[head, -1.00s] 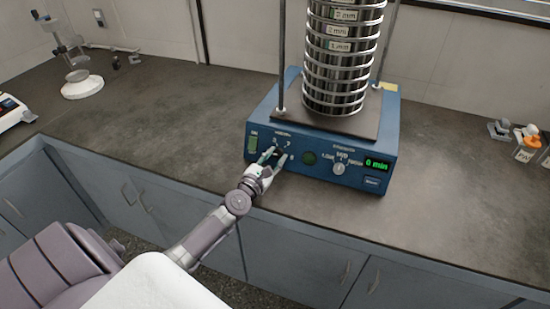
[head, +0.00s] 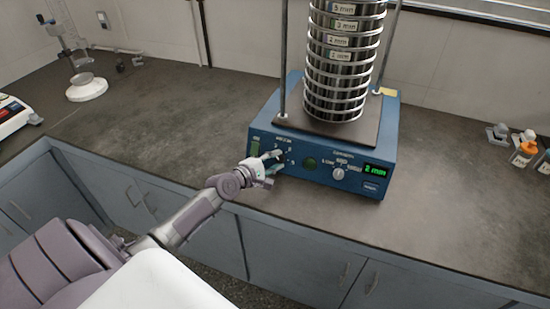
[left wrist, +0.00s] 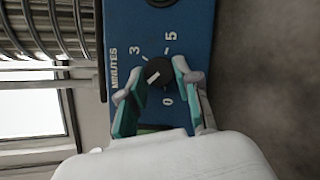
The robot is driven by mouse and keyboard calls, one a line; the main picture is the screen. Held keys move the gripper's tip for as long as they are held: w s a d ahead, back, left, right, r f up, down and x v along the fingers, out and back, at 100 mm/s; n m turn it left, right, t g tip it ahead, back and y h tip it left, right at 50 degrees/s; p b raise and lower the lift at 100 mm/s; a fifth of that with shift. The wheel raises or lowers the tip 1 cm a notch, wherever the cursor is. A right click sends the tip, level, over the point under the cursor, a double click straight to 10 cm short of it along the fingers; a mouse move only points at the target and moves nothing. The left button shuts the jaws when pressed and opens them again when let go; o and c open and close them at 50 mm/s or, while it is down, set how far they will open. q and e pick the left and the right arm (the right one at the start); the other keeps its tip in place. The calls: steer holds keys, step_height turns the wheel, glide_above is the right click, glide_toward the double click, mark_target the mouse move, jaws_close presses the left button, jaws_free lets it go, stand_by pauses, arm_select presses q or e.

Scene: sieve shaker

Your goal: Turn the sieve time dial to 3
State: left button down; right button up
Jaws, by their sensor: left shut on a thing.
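The blue sieve shaker base (head: 325,178) stands on the bench with its control panel facing me. The black time dial (left wrist: 158,72) shows in the left wrist view, beside the word MINUTES and the marks 0, 3 and 5. My left gripper (head: 270,161) is at the panel's left end, its teal-lined fingers on both sides of the dial, shut on it. The fingers largely hide the dial in the head view. The green display (head: 375,170) reads 2 min. My right gripper is not in view.
A stack of metal sieves (head: 340,70) stands on the shaker between two rods. Small bottles (head: 524,152) stand far right. The bench on the left is mostly clear.

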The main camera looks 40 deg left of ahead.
arm_select(q)
steer(key=m+p, duration=0.1)
steer(key=m, duration=0.1)
steer(key=m+g+p, duration=0.1)
steer(key=p, duration=0.1)
steer(key=shift+r+m, duration=0.4)
steer(key=m+g+p, duration=0.1)
steer(key=m+p, duration=0.1)
steer(key=m+g+p, duration=0.1)
steer(key=m+p, duration=0.1)
steer(key=p, duration=0.1)
steer(key=m+y+p, duration=0.1)
steer(key=m+p, duration=0.1)
steer(key=shift+w+d+r+g, duration=0.15)
steer(key=shift+r+g, duration=0.1)
steer(key=shift+g, duration=0.15)
steer(key=shift+m+g+y+p, duration=0.3)
steer(key=shift+m+y+p, duration=0.1)
steer(key=shift+m+p, duration=0.75)
steer(key=shift+d+f+m+y+p, duration=0.15)
steer(key=shift+m+y+p, duration=0.35)
steer(key=shift+m+p, duration=0.35)
steer(key=shift+f, duration=0.1)
steer(key=c, duration=0.8)
jaws_free()
steer(key=shift+w, duration=0.1)
